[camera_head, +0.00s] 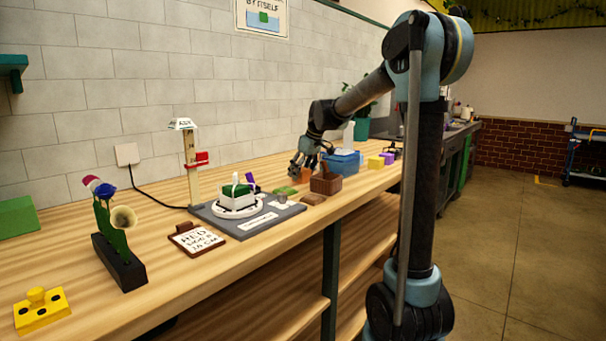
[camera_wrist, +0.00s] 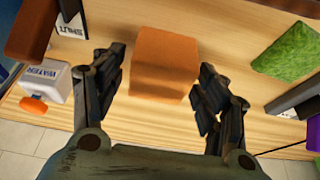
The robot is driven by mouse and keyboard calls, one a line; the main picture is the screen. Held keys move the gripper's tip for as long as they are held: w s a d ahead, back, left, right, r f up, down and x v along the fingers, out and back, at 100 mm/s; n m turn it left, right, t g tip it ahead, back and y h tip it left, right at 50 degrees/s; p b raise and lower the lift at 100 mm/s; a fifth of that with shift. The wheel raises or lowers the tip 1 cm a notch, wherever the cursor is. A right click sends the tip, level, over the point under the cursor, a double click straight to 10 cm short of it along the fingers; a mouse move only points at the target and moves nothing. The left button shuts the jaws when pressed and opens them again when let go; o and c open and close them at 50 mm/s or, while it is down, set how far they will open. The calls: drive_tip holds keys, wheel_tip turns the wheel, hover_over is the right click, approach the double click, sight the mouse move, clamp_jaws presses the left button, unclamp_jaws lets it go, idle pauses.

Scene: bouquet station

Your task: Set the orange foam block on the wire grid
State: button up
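The orange foam block (camera_wrist: 163,62) lies on the wooden table, between the two fingers of my gripper (camera_wrist: 162,88) in the wrist view. The fingers are open, one on each side of the block, with a narrow gap apparent at both sides. In the head view my gripper (camera_head: 303,167) points down over the table, and the block shows as a small orange patch (camera_head: 305,176) beneath it. I cannot make out the wire grid in either view.
A green block (camera_wrist: 291,51) lies right of the orange block. A white box marked WATER (camera_wrist: 53,82) and a brown container (camera_wrist: 27,30) stand at the left. The brown container (camera_head: 325,184) is close beside my gripper. A grey board (camera_head: 273,217) lies nearby.

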drive_tip(key=v, duration=1.2)
idle(0.4)
